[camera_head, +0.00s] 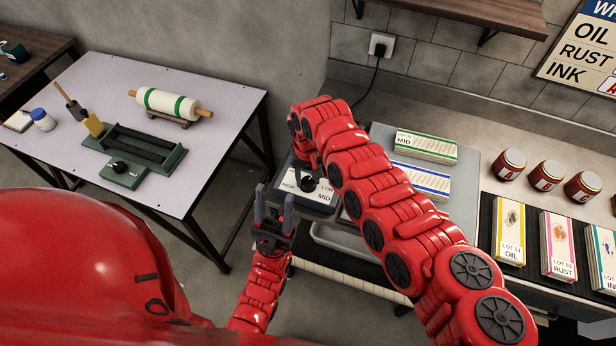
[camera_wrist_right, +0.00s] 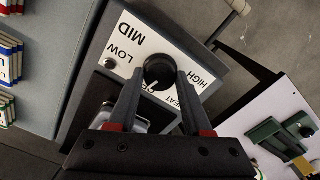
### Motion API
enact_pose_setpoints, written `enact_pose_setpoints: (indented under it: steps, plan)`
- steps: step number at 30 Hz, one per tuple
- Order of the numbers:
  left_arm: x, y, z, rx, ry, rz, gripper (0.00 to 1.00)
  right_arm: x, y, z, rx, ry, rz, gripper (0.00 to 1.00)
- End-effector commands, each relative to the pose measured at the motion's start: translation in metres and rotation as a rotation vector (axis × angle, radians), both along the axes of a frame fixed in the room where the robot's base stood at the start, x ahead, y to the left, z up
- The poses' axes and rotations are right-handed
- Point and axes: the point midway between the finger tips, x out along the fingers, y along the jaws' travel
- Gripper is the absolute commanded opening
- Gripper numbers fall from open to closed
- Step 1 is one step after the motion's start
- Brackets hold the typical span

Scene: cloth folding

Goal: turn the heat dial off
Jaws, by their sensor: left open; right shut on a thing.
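The heat dial is a round black knob (camera_head: 308,183) on a white panel (camera_head: 325,197) marked LOW, MID and HIGH. In the right wrist view the knob (camera_wrist_right: 159,70) sits between the two fingers of my right gripper (camera_wrist_right: 160,76), which is shut on it. A small white mark shows on the knob; which label it points at is unclear. In the head view my right arm bends over the panel and hides most of the right gripper. My left gripper (camera_head: 273,207) is open and empty, fingers up, in front of the panel's left side.
A grey table (camera_head: 220,105) at left holds a striped roller (camera_head: 170,104) and a green tray (camera_head: 135,150). A wall outlet (camera_head: 381,45) with a cord is behind.

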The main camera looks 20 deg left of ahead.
Motion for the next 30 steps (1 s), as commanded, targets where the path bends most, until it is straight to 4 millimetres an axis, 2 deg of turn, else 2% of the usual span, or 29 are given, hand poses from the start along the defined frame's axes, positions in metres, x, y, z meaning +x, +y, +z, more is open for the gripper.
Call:
enact_pose_setpoints:
  steps: [4, 11, 21, 22, 26, 27, 30]
  plan:
    - [0.0, 0.0, -0.005, 0.0, 0.0, 0.0, 0.5, 0.001, -0.001, -0.002, 0.0, 0.0, 0.022, 0.0]
    - [0.0, 0.0, -0.032, 0.0, 0.0, 0.0, 0.5, 0.001, -0.001, -0.004, -0.001, 0.0, 0.234, 0.0]
    - [0.0, 0.0, -0.031, 0.0, 0.0, 0.0, 0.5, -0.001, -0.001, 0.0, -0.001, 0.003, 0.275, 0.0]
    - [0.0, 0.0, -0.031, 0.0, 0.0, 0.0, 0.5, -0.001, 0.0, 0.0, -0.001, 0.003, 0.274, 0.53]
    - [0.0, 0.0, -0.031, 0.0, 0.0, 0.0, 0.5, 0.0, 0.0, 0.0, -0.001, 0.002, 0.274, 0.77]
    - [0.0, 0.0, -0.031, 0.0, 0.0, 0.0, 0.5, 0.0, 0.0, 0.0, -0.001, 0.002, 0.273, 0.8]
    - [0.0, 0.0, -0.031, 0.0, 0.0, 0.0, 0.5, 0.0, 0.0, 0.0, -0.001, 0.002, 0.273, 0.8]
